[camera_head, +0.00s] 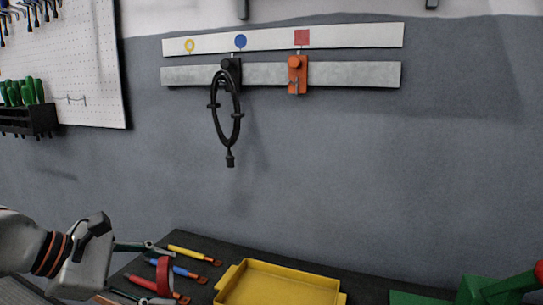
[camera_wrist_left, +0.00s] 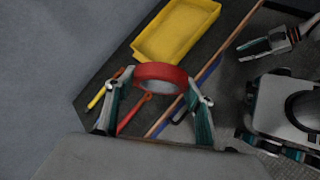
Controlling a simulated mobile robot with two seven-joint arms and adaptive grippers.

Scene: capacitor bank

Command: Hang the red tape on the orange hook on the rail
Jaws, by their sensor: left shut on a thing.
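The red tape (camera_head: 165,277) is a ring held between the fingertips of my left gripper (camera_head: 158,272), low at the left of the head view. In the left wrist view the tape (camera_wrist_left: 160,71) sits between the two fingers of the left gripper (camera_wrist_left: 158,78). The orange hook (camera_head: 298,75) is on the lower grey rail (camera_head: 350,75), below a red square on the upper strip. The hook is bare, and the tape is well below and left of it.
A black hook left of the orange one holds a black looped cable (camera_head: 228,110). A yellow tray (camera_head: 278,286) and yellow, blue and red tools (camera_head: 195,254) lie on the dark bench. A green object (camera_head: 478,290) is at the lower right. The wall below the orange hook is clear.

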